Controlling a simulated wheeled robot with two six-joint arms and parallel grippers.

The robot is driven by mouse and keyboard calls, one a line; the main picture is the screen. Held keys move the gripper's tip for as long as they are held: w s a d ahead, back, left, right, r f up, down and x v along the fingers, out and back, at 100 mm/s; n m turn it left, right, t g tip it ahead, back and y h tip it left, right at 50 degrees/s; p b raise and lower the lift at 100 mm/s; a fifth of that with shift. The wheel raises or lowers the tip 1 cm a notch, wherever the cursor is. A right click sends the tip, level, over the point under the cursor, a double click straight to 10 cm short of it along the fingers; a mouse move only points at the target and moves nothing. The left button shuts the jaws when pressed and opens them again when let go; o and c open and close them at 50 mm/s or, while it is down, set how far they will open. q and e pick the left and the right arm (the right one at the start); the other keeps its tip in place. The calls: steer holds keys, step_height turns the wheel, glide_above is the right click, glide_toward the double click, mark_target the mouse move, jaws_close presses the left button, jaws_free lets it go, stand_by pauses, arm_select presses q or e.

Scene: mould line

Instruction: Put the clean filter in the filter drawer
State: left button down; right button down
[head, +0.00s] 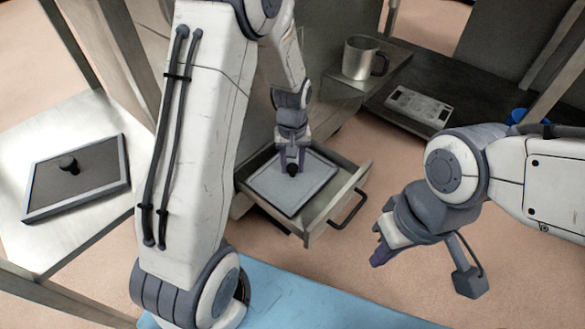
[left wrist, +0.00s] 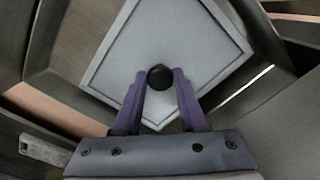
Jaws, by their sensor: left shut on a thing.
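The clean filter (head: 304,193) is a light grey square panel with a pale frame and a black knob. It lies in or just over the open filter drawer (head: 311,233); I cannot tell whether it touches the drawer floor. My left gripper (head: 292,168) is shut on its knob, pointing down. In the left wrist view the filter (left wrist: 190,45) sits turned between the drawer walls, with the knob between the purple fingers (left wrist: 160,80). A darker filter (head: 85,182) with a black knob lies on the white table at left. My right gripper (head: 380,248) is right of the drawer; its fingers are unclear.
The drawer's dark handle (head: 350,210) sticks out at its front. A metal mug (head: 361,58) stands on a ledge behind. A grey block with markings (head: 418,105) lies on a dark shelf. A blue surface (head: 300,300) is in front. The white table (head: 60,240) is at left.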

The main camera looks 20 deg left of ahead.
arm_select(q)
steer(key=shift+r, duration=0.1)
steer(key=shift+c, duration=2.3)
jaws_free()
steer(key=shift+f, duration=0.2)
steer(key=shift+r, duration=0.1)
